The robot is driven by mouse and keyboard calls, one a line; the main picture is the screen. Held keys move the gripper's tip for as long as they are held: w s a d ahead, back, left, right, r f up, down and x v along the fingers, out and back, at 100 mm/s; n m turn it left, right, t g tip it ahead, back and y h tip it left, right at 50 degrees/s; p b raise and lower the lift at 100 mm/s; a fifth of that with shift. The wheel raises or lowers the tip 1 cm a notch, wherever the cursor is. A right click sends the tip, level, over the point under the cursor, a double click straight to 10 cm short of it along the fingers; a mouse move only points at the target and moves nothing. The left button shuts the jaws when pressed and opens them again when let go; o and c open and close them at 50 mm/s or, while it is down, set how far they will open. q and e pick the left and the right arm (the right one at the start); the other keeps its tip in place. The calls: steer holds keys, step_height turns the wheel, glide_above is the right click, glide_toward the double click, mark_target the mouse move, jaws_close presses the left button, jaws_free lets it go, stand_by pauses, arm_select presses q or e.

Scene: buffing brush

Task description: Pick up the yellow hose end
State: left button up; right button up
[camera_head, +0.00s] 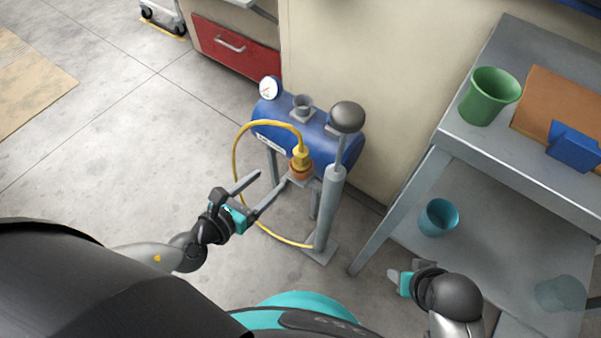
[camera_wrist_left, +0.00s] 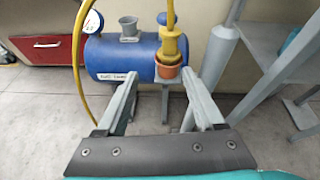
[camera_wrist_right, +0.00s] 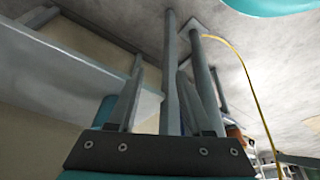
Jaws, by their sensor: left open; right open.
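The yellow hose end (camera_head: 301,157) stands upright in an orange-brown holder (camera_head: 301,170) in front of the blue tank (camera_head: 345,146). A thin yellow hose (camera_head: 236,160) loops from its top to the left and down to the pump's foot. My left gripper (camera_head: 267,189) is open and empty, just left of and below the hose end. In the left wrist view the hose end (camera_wrist_left: 174,47) is ahead of the open fingers, right of centre and apart from them. My right gripper (camera_head: 398,279) is open and empty near the workbench's lower shelf, away from the hose end.
A grey pump (camera_head: 331,205) with a dark round knob stands right of the holder. A gauge (camera_head: 269,88) tops the tank. The grey workbench (camera_head: 490,140) holds a green cup (camera_head: 489,96); a blue cup (camera_head: 438,217) is on its lower shelf.

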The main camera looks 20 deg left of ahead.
mark_target(298, 161)
arm_select(q)
steer(key=shift+m+h, duration=0.5)
steer(key=shift+m, duration=0.2)
steer(key=x, duration=0.3)
steer(key=d+b+x, duration=0.1)
steer(key=x, duration=0.2)
steer(key=r+b+x, duration=0.1)
steer(key=x, duration=0.2)
steer(key=shift+w+d, duration=0.25)
steer(key=shift+r+b+x, duration=0.15)
steer(key=shift+b+x, duration=0.15)
steer(key=shift+x, duration=1.1)
steer(key=shift+r+b+x, duration=0.15)
steer(key=shift+b+x, duration=0.15)
steer(key=shift+x, duration=1.1)
steer(key=shift+w, duration=0.1)
arm_select(e)
step_height(298, 161, up, 7)
steer(key=t, duration=0.1)
steer(key=shift+w+f, duration=0.15)
steer(key=shift+f, duration=0.05)
arm_select(q)
jaws_close()
